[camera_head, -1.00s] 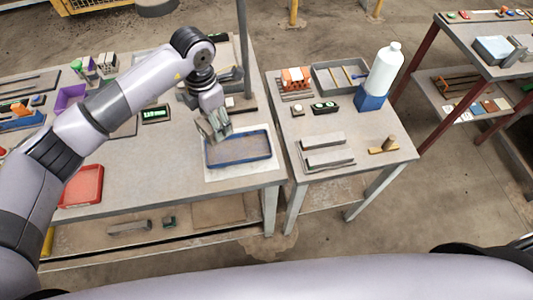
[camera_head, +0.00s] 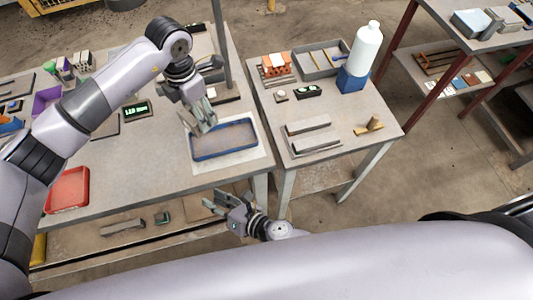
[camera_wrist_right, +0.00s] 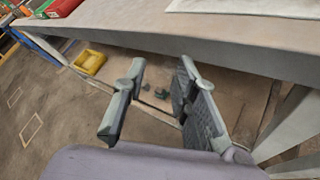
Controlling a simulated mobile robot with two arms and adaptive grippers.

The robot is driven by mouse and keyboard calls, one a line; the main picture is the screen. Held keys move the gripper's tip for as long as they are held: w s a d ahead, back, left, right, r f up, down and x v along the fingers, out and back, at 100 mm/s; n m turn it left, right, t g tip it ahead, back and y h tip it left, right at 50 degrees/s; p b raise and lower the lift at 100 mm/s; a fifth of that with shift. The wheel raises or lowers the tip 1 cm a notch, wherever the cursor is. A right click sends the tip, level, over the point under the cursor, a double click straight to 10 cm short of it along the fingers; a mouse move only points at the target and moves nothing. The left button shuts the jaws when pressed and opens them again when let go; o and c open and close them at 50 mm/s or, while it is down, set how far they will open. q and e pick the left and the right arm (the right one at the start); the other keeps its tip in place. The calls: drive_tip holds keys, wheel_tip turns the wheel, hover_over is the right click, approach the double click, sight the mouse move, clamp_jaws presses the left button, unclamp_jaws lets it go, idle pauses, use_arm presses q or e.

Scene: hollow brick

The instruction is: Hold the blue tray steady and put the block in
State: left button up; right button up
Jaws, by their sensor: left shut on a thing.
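The blue tray (camera_head: 228,153) lies on a white sheet (camera_head: 256,158) at the right front of the large table, with a brownish bare floor. My left gripper (camera_head: 206,122) is shut on the tray's left rim, pointing down from above. An orange hollow block (camera_head: 276,65) sits at the back left of the smaller side table. My right gripper (camera_head: 220,202) is low in front of the large table's edge, away from tray and block. In the right wrist view, its fingers (camera_wrist_right: 160,108) are apart with nothing between them.
The side table (camera_head: 340,122) also holds a grey tray (camera_head: 320,63), a white bottle (camera_head: 366,45) on a blue base, grey bars (camera_head: 308,126) and a wooden piece (camera_head: 370,126). A red tray (camera_head: 67,190) lies left. A post (camera_head: 222,45) stands behind the blue tray.

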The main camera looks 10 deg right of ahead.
drive_tip(key=w+d+r+t+h, duration=0.1)
drive_tip(key=w+d+r+h, duration=0.1)
drive_tip(key=d, duration=0.3)
drive_tip(key=w+d+r+t+h, duration=0.1)
drive_tip(key=w+d+r+h, duration=0.1)
drive_tip(key=d+r+h, duration=0.2)
drive_tip(key=w+d+r+m+t+h, duration=0.1)
drive_tip(key=w+d+r+h, duration=0.1)
drive_tip(key=d, duration=0.4)
drive_tip(key=shift+w+d+r+t+h, duration=0.4)
drive_tip(key=shift+w+r, duration=0.1)
drive_tip(key=shift+w, duration=0.1)
drive_tip(key=x, duration=1.1)
drive_tip(key=shift+w+a+f, duration=0.1)
drive_tip(key=shift+w+f, duration=0.05)
clamp_jaws()
